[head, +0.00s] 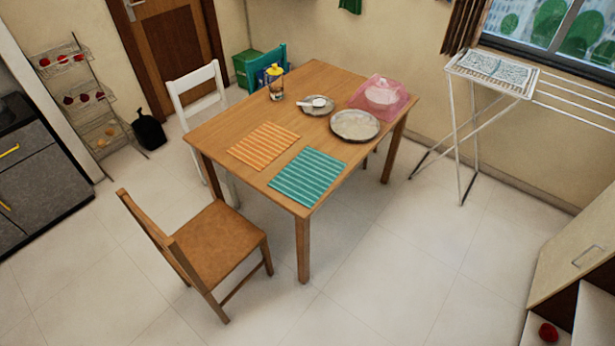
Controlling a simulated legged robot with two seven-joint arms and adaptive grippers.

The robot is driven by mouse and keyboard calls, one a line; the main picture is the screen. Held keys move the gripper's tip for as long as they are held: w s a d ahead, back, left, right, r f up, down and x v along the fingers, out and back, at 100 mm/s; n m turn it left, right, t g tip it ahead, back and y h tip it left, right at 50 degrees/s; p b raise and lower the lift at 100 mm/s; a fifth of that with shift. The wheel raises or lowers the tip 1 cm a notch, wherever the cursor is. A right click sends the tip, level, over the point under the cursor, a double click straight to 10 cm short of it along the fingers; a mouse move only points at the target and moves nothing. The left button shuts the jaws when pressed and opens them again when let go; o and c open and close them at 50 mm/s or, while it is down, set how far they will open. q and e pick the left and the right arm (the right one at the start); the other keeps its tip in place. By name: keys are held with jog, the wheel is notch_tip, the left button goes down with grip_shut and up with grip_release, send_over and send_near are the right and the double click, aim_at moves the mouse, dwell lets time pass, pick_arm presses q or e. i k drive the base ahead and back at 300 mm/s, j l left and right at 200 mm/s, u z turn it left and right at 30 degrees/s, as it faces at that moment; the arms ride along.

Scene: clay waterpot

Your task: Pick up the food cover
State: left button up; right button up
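The food cover (384,92) is a pink, see-through, dome-like cover on the wooden table (227,108), at the table's far right corner. A pale round shape shows through it; I cannot tell whether that is under the cover or part of it. Neither of my grippers is in the head view, and nothing is touching the cover.
A metal plate (355,125) sits just in front of the cover, with a smaller plate (318,105) beside it. An orange mat (263,145) and a teal mat (308,176) lie nearer. A wooden chair (215,238) and a drying rack (473,120) flank the table. Front floor is clear.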

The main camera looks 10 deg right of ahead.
aim_at(382, 83)
jog(key=i+l, duration=0.5)
jog(key=l, duration=0.25)
jog(key=i+l+u, duration=0.1)
jog(key=l, duration=0.25)
jog(key=i+l, duration=0.35)
jog(key=i+l+u, duration=0.1)
jog(key=i+l, duration=0.15)
jog(key=l, duration=0.15)
jog(key=i+l, duration=0.2)
jog(key=l, duration=0.2)
jog(key=i+l, duration=0.2)
jog(key=l, duration=0.2)
jog(key=i+l+u, duration=0.1)
jog(key=l, duration=0.3)
jog(key=i, duration=0.1)
